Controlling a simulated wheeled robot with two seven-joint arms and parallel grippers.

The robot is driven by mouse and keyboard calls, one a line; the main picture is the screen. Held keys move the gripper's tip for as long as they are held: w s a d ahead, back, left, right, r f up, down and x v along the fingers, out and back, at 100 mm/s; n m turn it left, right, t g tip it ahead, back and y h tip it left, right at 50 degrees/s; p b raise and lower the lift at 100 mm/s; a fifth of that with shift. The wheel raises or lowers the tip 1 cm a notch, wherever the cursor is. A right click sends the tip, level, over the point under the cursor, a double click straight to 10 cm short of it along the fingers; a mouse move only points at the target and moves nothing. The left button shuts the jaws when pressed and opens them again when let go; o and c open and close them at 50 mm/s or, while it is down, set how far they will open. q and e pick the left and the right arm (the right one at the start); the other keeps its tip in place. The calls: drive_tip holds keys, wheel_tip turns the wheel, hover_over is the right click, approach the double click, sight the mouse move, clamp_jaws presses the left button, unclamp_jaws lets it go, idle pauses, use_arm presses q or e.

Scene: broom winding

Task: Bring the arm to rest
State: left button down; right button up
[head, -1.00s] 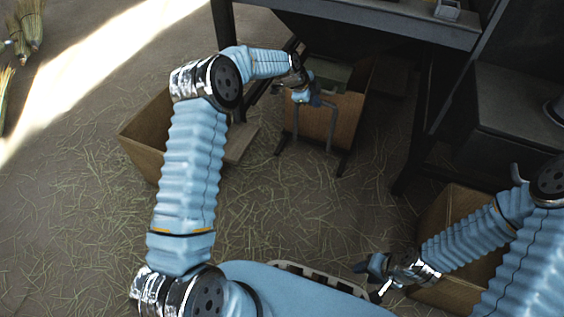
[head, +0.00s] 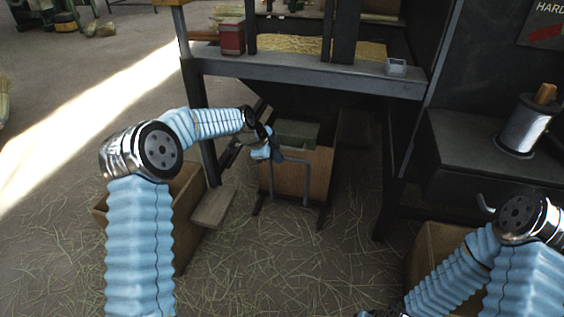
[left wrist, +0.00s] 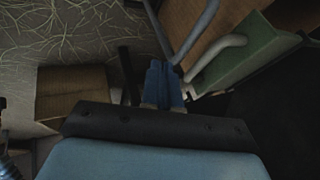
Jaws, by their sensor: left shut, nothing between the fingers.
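My left arm (head: 140,235) reaches forward from the lower left in the head view. Its gripper (head: 272,153) is in front of a wooden box-like stand with a green top under the workbench. In the left wrist view the two blue fingers (left wrist: 164,84) are together with nothing between them. They appear close to the grey bent tubes of the stand; I cannot tell whether they touch. My right arm (head: 520,275) is at the lower right, bent; its gripper is cut off by the bottom edge.
The stand (head: 318,175) has a green top (head: 297,134). The workbench (head: 300,77) is above it. Cardboard boxes stand at left (head: 187,228) and lower right (head: 425,250). A metal can (head: 525,128) stands on a dark cabinet. Straw litters the open floor.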

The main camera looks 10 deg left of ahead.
use_arm(q)
drive_tip(key=s+d+f+n+g, duration=0.1)
drive_tip(key=s+d+f+n, duration=0.1)
drive_tip(key=s+f+n, duration=0.5)
drive_tip(key=s+d+f+n+g, duration=0.1)
drive_tip(key=s+d+f+n, duration=0.15)
drive_tip(key=s+f, duration=0.85)
drive_tip(key=s+d+f+n+g, duration=0.1)
drive_tip(key=s+f+n, duration=0.3)
drive_tip(key=s, duration=0.6)
drive_tip(key=s+f+n+g, duration=0.1)
drive_tip(key=s+f+n, duration=0.3)
drive_tip(key=s, duration=0.5)
wheel_tip(320, 180, up, 13)
drive_tip(key=s+n+p, duration=0.1)
drive_tip(key=p, duration=1.1)
drive_tip(key=shift+s+d+r+n+p, duration=0.25)
drive_tip(key=shift+d+n+p, duration=0.1)
drive_tip(key=shift+d, duration=0.1)
drive_tip(key=shift+f, duration=0.1)
